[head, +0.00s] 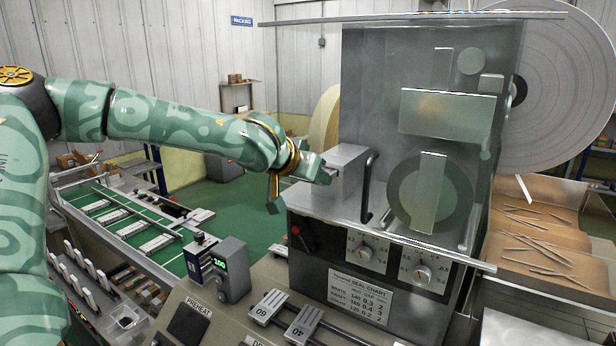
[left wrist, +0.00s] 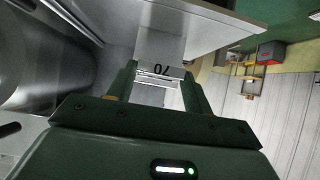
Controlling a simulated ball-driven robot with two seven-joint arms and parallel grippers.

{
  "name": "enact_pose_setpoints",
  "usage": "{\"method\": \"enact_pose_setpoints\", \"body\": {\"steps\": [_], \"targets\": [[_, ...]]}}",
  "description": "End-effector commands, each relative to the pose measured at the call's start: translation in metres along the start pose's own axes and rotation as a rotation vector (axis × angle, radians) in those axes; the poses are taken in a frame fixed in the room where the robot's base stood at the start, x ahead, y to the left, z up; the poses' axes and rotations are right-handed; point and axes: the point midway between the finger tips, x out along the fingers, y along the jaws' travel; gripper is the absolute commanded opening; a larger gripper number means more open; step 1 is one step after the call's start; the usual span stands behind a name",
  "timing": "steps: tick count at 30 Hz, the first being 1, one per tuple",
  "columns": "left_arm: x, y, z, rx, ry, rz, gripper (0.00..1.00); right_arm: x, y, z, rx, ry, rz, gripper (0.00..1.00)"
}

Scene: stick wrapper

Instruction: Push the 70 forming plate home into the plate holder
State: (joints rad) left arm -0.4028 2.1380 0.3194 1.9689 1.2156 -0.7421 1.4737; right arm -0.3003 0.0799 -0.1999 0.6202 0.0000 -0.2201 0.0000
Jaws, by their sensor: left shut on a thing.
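The 70 forming plate (left wrist: 165,50) is a pale metal strip marked 70 in the left wrist view. My left gripper (left wrist: 160,80) is shut on its near end, with a finger on each side. In the head view my left gripper (head: 322,174) is at the left side of the grey box of the holder (head: 350,162) on the machine. The plate is mostly hidden there. My right gripper is not in view.
A black handle (head: 367,187) stands just right of the box. Plates marked 60 (head: 268,306) and 40 (head: 303,323) lie on the front panel. A display reading 100 (head: 234,265) stands below the arm. A green conveyor (head: 135,235) runs at the left.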

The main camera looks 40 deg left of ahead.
Motion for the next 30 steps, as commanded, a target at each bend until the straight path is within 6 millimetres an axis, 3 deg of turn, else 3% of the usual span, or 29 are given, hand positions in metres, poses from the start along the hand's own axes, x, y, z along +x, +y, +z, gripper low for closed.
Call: {"method": "enact_pose_setpoints", "body": {"steps": [8, 9, 11, 22, 26, 30], "targets": [[0.005, 0.000, -0.004, 0.001, 0.002, 0.000, 0.23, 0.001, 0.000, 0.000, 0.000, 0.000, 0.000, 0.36], [0.005, 0.000, -0.004, 0.000, 0.002, 0.000, 0.62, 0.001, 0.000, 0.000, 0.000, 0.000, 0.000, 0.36], [0.005, 0.000, -0.004, 0.000, 0.002, 0.000, 0.76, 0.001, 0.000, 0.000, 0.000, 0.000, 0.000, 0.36], [0.000, 0.000, -0.004, -0.001, 0.002, 0.000, 0.76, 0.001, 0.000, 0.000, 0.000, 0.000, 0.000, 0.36], [-0.019, 0.000, -0.005, -0.001, 0.006, 0.001, 0.76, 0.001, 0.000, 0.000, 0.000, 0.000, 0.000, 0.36], [-0.050, 0.001, -0.006, -0.001, 0.008, 0.003, 0.76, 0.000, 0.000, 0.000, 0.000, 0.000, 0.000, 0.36]]}}
